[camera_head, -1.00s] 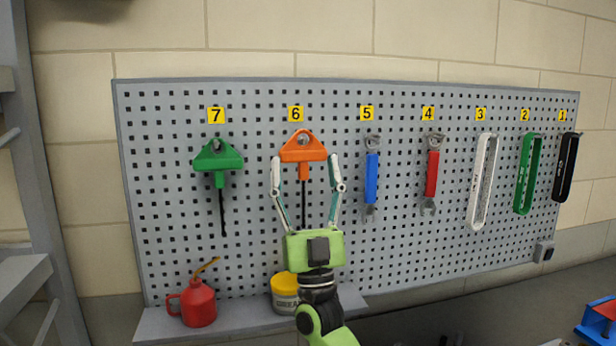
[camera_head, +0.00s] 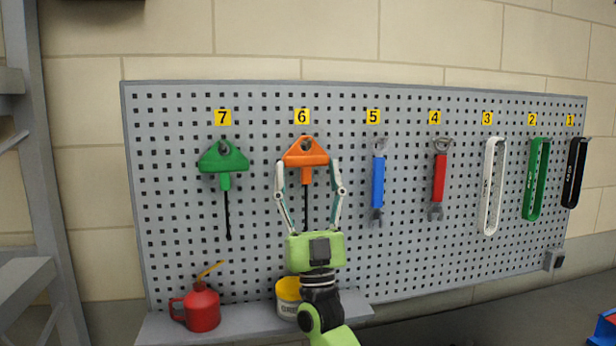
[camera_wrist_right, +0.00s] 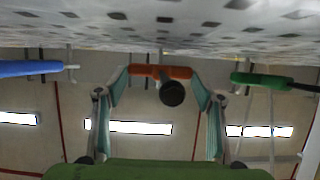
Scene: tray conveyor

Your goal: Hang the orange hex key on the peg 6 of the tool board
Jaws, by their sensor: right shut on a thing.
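The orange hex key (camera_head: 305,156) is upright at the tool board (camera_head: 260,215), just below the number 6 label (camera_head: 302,116). Its handle is at the top, with the hole at the spot of peg 6, and its dark shaft points down. My right gripper (camera_head: 308,168) comes up from below and is shut on the sides of the handle. In the right wrist view the orange handle (camera_wrist_right: 160,72) lies between the fingertips, close to the board face. I cannot tell whether the peg passes through the hole. My left gripper is not in view.
A green hex key (camera_head: 224,158) hangs at 7, left of my gripper. A blue wrench (camera_head: 378,180) hangs at 5, a red wrench (camera_head: 439,178) at 4. A red oil can (camera_head: 201,308) and a yellow-lidded tin (camera_head: 289,295) stand on the shelf below.

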